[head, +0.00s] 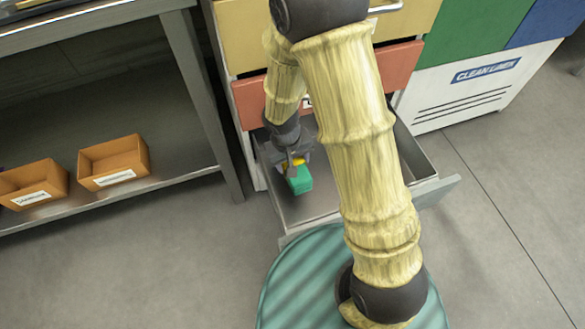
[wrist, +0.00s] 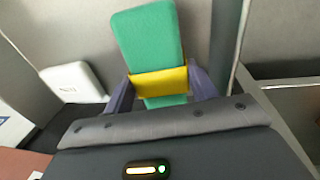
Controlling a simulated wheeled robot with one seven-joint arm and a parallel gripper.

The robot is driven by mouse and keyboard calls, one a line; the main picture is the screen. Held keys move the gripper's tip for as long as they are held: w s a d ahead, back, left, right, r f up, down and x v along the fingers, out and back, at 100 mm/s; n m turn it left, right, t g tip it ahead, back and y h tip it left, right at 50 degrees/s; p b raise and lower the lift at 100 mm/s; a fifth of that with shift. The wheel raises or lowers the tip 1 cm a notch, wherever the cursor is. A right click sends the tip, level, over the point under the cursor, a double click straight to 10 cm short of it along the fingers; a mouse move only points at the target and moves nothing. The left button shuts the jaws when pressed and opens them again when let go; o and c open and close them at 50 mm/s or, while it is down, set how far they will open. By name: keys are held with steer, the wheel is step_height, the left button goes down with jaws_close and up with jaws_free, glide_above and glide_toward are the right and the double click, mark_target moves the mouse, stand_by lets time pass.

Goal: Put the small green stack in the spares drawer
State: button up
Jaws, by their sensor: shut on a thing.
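My gripper (head: 294,163) is shut on the small green stack (head: 300,181), a green block with a yellow band around it. In the wrist view the green stack (wrist: 152,40) stands between my gripper's fingers (wrist: 162,88), which press the sides at the yellow band. The open grey drawer (head: 318,203) is pulled out below a red drawer front. In the head view the stack shows over the inside of this drawer; I cannot tell whether it touches the floor. My arm hides much of the drawer's middle and any label on its front.
Two orange bins (head: 114,161) stand on a low shelf at the left. A white bin marked "CLEAN LINEN" (head: 483,87) stands at the right. A white item (wrist: 73,82) lies left of the stack in the wrist view. Grey floor is clear at the right.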

step_height(320, 180, down, 4)
steer(key=shift+f+b, duration=0.15)
steer(key=shift+b, duration=0.85)
steer(key=o, duration=1.4)
steer(key=r+p, duration=0.2)
steer(key=r, duration=0.2)
steer(key=a+r+p, duration=0.1)
steer(key=r+p, duration=0.1)
steer(key=r, duration=0.2)
steer(key=s+r+p, duration=0.1)
steer(key=r+p, duration=0.1)
steer(key=r, duration=0.2)
steer(key=shift+a, duration=0.25)
